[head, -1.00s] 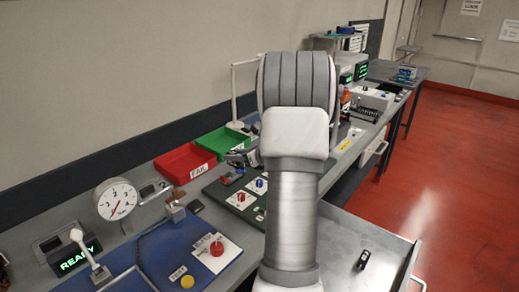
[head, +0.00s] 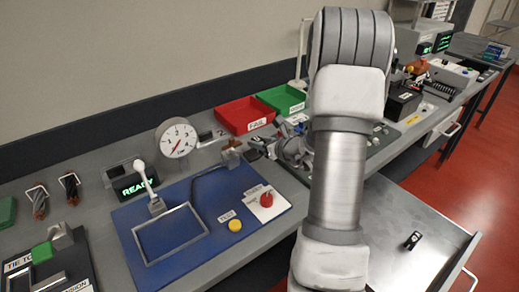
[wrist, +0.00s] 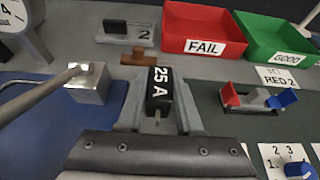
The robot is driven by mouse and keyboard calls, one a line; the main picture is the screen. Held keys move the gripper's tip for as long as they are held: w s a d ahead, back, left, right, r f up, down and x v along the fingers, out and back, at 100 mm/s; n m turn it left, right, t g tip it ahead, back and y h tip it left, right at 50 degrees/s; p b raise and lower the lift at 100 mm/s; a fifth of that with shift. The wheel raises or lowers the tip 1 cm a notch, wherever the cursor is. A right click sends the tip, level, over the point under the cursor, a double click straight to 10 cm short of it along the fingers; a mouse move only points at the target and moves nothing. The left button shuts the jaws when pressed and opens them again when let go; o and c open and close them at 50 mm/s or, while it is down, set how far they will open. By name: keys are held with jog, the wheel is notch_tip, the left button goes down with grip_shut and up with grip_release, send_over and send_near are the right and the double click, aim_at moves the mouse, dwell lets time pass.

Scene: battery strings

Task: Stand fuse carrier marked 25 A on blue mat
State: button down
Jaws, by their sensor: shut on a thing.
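My gripper (wrist: 160,115) is shut on the black fuse carrier (wrist: 159,92) marked 25 A, whose white lettering faces the wrist camera. The carrier sits between the two grey fingers, and its far end is hard to make out. In the head view my gripper (head: 283,150) is partly behind my arm, near the back right of the blue surface, and the carrier cannot be made out. A blue surface (head: 190,200) lies on the bench, left of my arm. It shows at the left of the wrist view (wrist: 35,115).
Red FAIL (head: 245,113) and green (head: 282,98) trays stand behind. An open drawer (head: 400,265) holds a small black part (head: 413,240).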

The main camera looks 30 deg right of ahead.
jog(key=shift+f, duration=1.15)
jog(key=shift+f+b, duration=0.2)
jog(key=shift+b, duration=0.1)
jog(key=c, duration=0.6)
grip_release()
jog(key=shift+o, duration=0.2)
